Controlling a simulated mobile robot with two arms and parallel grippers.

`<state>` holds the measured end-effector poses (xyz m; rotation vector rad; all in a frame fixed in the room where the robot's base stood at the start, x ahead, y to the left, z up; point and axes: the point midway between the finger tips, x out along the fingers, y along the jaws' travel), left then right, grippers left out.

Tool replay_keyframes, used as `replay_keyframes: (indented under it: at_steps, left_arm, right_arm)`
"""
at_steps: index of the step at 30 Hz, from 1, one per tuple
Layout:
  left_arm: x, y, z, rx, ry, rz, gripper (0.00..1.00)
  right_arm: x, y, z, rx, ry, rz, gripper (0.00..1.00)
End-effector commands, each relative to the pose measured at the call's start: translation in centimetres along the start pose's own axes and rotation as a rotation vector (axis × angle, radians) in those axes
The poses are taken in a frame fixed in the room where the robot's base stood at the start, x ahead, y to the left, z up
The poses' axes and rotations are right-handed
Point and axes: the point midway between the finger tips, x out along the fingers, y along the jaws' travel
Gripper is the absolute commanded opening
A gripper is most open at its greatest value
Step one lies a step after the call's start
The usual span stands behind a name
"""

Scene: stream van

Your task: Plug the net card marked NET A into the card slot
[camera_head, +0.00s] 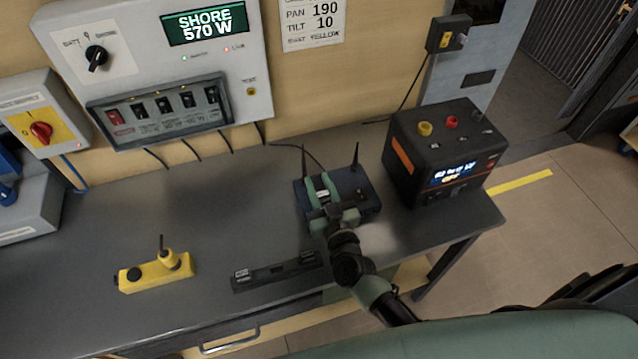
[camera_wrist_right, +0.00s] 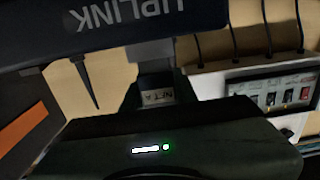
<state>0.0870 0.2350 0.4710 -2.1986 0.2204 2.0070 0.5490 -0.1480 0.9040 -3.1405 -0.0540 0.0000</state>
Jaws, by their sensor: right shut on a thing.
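The dark blue uplink box (camera_head: 366,189) with two antennas stands on the bench. Its lettering UPLINK shows upside down in the right wrist view (camera_wrist_right: 125,14). My right gripper (camera_head: 322,193) is over the left part of the box, shut on a small card (camera_head: 322,194) with a pale top. In the right wrist view the card (camera_wrist_right: 155,95) carries a small label, upside down, which seems to read NET A. The card lies close to the box; I cannot tell whether it is in the slot, which is hidden. My left gripper is not in view.
A dark holder (camera_head: 275,273) with a small grey piece at its left end lies near the bench's front edge. A yellow device (camera_head: 157,272) is at left. A black power unit (camera_head: 437,155) stands right of the box. The bench (camera_head: 215,215) is clear between.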

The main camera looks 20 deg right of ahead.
Motion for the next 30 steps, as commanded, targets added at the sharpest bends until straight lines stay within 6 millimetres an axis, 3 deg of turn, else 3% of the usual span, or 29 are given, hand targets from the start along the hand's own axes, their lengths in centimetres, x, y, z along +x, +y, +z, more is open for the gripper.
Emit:
replay_keyframes:
  at_steps: [12, 13, 15, 16, 25, 30]
  left_arm:
    - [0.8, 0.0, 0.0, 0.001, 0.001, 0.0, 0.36]
    - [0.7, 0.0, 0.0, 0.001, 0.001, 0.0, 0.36]
    - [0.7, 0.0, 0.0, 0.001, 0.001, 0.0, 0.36]
    - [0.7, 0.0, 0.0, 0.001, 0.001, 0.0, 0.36]
    - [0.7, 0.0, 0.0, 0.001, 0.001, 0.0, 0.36]
    - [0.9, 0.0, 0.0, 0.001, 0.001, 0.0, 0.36]
  right_arm:
    - [0.0, 0.0, 1.1, -0.001, 0.0, 0.0, 0.0]
    - [0.0, 0.0, 1.0, -0.001, 0.0, 0.0, 0.31]
    - [0.0, 0.0, 0.9, -0.001, 0.0, 0.0, 0.51]
    - [0.0, 0.0, 0.9, -0.001, 0.0, 0.0, 0.54]
    - [-0.1, 0.0, 1.0, -0.001, 0.0, 0.0, 0.54]
    - [-1.8, 0.0, 1.2, 0.001, -0.003, 0.0, 0.54]
